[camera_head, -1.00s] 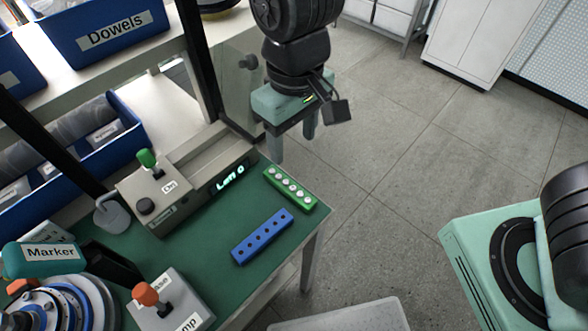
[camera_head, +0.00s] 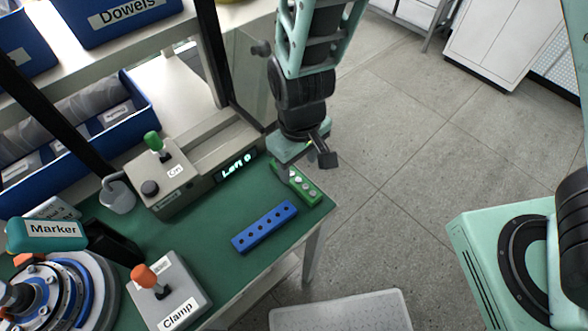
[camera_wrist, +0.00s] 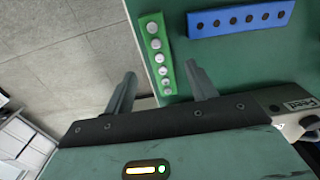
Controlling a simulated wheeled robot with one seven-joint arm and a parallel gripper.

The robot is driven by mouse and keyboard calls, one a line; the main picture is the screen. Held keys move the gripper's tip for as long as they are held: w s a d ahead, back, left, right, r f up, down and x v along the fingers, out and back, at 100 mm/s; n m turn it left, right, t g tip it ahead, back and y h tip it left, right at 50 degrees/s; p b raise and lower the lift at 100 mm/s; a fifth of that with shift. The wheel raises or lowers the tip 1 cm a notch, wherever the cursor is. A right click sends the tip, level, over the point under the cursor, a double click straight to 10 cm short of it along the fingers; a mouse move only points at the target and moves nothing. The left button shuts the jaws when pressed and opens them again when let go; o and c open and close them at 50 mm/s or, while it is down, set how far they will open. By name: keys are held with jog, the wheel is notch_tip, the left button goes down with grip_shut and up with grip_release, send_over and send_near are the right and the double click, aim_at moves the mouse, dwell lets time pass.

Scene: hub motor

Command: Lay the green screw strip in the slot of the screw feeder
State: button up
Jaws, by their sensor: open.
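The green screw strip (camera_head: 304,187) with several screw heads lies on the green table top near its right edge. It also shows in the wrist view (camera_wrist: 157,52), ahead of and between the fingers. In the head view my gripper hides the strip's far end. The grey screw feeder (camera_head: 188,180) stands at the back of the table, with a long channel behind its lit display "Left 0" (camera_head: 238,166).
A blue strip with holes (camera_head: 264,227) lies left of the green strip. A grey clamp box with an orange knob (camera_head: 170,292) and a round fixture (camera_head: 62,290) stand at the front left. Shelves with blue bins (camera_head: 140,108) stand behind. Open floor lies right of the table.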

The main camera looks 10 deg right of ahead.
aim_at(298, 180)
jog(key=shift+f, duration=2.65)
jog(key=c, duration=1.2)
notch_tip(298, 180, up, 10)
jog(key=w+d+f+m, duration=0.2)
jog(key=w+d+f, duration=0.1)
jog(key=d, duration=0.5)
jog(key=w+d+f+m, duration=0.2)
jog(key=w+d+f, duration=0.1)
jog(key=d, duration=0.6)
jog(key=w+d+f+m, duration=0.2)
jog(key=w+d+f, duration=0.2)
jog(key=d, duration=0.5)
jog(key=shift+d+f+m+p, duration=0.2)
jog(key=shift+f+m+p, duration=0.2)
jog(key=shift+f, duration=0.25)
